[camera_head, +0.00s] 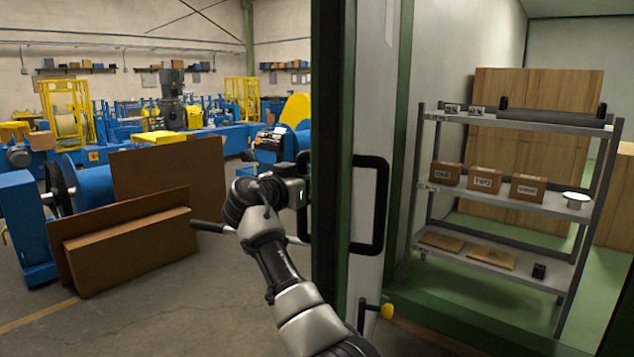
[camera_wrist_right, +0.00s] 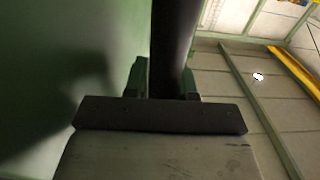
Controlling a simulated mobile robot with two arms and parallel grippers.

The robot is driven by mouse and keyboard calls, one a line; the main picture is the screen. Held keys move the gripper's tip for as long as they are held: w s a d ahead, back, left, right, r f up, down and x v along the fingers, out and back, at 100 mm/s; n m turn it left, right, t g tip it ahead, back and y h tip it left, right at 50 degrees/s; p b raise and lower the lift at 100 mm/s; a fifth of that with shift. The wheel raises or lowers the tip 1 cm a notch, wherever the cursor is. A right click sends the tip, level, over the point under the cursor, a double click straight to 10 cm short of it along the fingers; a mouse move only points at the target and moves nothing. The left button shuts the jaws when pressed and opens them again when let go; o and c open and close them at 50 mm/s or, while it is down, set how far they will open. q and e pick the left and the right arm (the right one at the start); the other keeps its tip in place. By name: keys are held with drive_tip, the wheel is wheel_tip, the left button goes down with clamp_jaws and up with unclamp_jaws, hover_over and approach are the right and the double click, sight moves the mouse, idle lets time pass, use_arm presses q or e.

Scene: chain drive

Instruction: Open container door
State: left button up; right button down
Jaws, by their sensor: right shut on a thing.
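The green and white container door (camera_head: 365,60) stands nearly edge-on in the middle of the head view, swung open, with the container inside showing to its right. A black loop handle (camera_head: 382,205) is on its right face. Another dark handle bar (camera_head: 303,228) is on its left side. My right gripper (camera_head: 301,190) is shut on that left bar; its fingertips are partly hidden. In the right wrist view, a dark bar (camera_wrist_right: 172,50) runs between the fingers of the gripper (camera_wrist_right: 165,82). My left gripper is not in view.
Inside the container stands a grey shelf (camera_head: 520,205) with labelled boxes (camera_head: 485,180). A yellow-knobbed lever (camera_head: 387,311) is low by the door. Brown panels (camera_head: 130,250) and blue machines (camera_head: 205,135) stand left; bare floor lies between them and the door.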

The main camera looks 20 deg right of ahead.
drive_tip(key=shift+w+a+r, duration=0.2)
drive_tip(key=shift+w+a, duration=0.05)
drive_tip(key=shift+a, duration=0.05)
drive_tip(key=c, duration=1.2)
unclamp_jaws()
drive_tip(key=shift+s+d, duration=0.1)
drive_tip(key=b+v, duration=0.2)
drive_tip(key=v, duration=0.5)
drive_tip(key=shift+s+b, duration=0.2)
drive_tip(key=shift+b, duration=0.2)
